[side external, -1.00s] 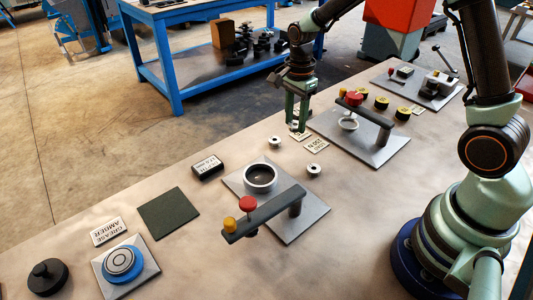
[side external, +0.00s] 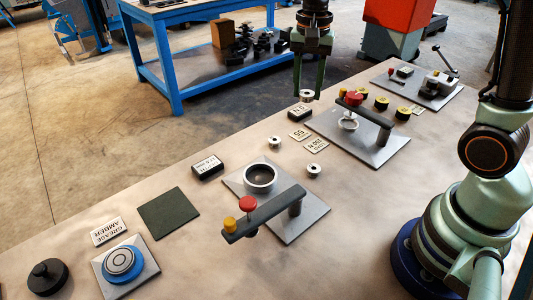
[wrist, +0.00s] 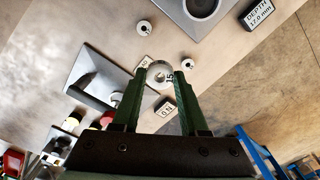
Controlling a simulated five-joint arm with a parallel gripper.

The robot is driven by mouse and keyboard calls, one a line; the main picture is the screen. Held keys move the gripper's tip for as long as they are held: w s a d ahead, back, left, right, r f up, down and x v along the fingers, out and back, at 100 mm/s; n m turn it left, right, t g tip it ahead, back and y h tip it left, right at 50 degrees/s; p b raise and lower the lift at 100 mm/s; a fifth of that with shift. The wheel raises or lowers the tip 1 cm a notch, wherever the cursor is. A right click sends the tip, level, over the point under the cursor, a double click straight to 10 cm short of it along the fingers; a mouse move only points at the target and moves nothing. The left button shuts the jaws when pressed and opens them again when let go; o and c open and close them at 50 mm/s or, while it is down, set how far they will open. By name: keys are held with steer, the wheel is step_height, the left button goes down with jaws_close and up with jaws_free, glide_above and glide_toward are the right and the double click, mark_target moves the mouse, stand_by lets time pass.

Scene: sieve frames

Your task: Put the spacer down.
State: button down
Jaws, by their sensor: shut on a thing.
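My gripper (side external: 309,92) is shut on a small silver spacer (side external: 306,96), which shows as a ring between the fingertips in the wrist view (wrist: 159,74). The spacer appears held above the table, near a black labelled block (side external: 299,112). Two similar spacers stand apart on the table: one (side external: 275,143) left of the flat labels and one (side external: 314,170) nearer the camera. Both also show in the wrist view, one right of the fingers (wrist: 188,65) and one higher up (wrist: 144,26).
A plate fixture with a ring (side external: 260,178) and a red-knobbed bar (side external: 268,213) stands at the middle. Another barred fixture (side external: 378,146) is to the right of my gripper. Flat labels (side external: 316,146) lie between. A green mat (side external: 169,213) lies bare at left.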

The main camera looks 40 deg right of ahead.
steer(key=s+n, duration=0.4)
steer(key=n, duration=0.3)
steer(key=r+n, duration=0.1)
steer(key=n, duration=0.3)
glide_above(260, 179)
step_height(260, 179, down, 19)
steer(key=shift+r, duration=0.1)
steer(key=c, duration=0.7)
jaws_free()
